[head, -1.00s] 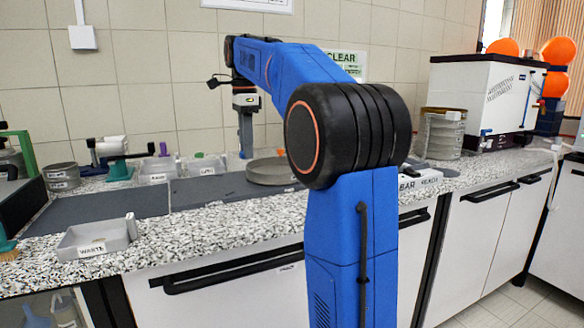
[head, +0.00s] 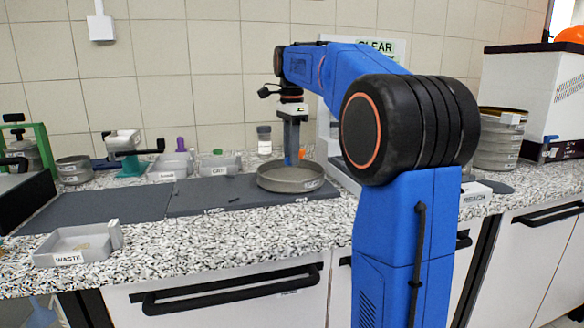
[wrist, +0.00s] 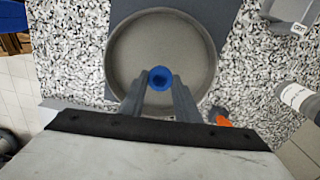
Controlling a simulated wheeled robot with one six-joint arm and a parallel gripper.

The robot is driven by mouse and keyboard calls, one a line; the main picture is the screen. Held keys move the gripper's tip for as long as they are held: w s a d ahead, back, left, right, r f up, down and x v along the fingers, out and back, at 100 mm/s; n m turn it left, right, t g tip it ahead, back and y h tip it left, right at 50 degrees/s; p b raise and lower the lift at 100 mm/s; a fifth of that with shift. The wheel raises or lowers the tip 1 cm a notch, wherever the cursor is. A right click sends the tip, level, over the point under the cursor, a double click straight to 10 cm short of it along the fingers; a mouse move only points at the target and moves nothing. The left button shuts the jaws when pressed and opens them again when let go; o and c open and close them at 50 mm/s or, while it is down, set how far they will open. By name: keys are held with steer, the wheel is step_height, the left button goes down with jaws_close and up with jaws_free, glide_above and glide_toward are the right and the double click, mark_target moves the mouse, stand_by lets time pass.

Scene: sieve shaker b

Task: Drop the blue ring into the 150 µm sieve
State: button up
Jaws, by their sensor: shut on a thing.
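My gripper (head: 291,155) points down over a round grey sieve (head: 285,183) on the dark mat. In the wrist view the fingertips of my gripper (wrist: 159,80) are shut on the blue ring (wrist: 160,77). The ring shows against the floor of the sieve (wrist: 125,50), inside its rim. I cannot tell the exact height of the ring above the sieve floor. The sieve has a small label on its front that is too small to read. In the head view the ring cannot be made out clearly.
A waste tray (head: 90,240) stands at the front left of the counter. Small labelled bins (head: 172,167) and a dark-lidded jar (head: 264,141) stand behind the mat. A stack of sieves (head: 498,145) stands to the right. The mat (head: 120,203) left of the sieve is mostly clear.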

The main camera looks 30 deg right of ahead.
steer(key=shift+f, duration=2.1)
steer(key=shift+f, duration=0.1)
steer(key=o, duration=1)
step_height(320, 180, up, 12)
steer(key=shift+r, duration=0.1)
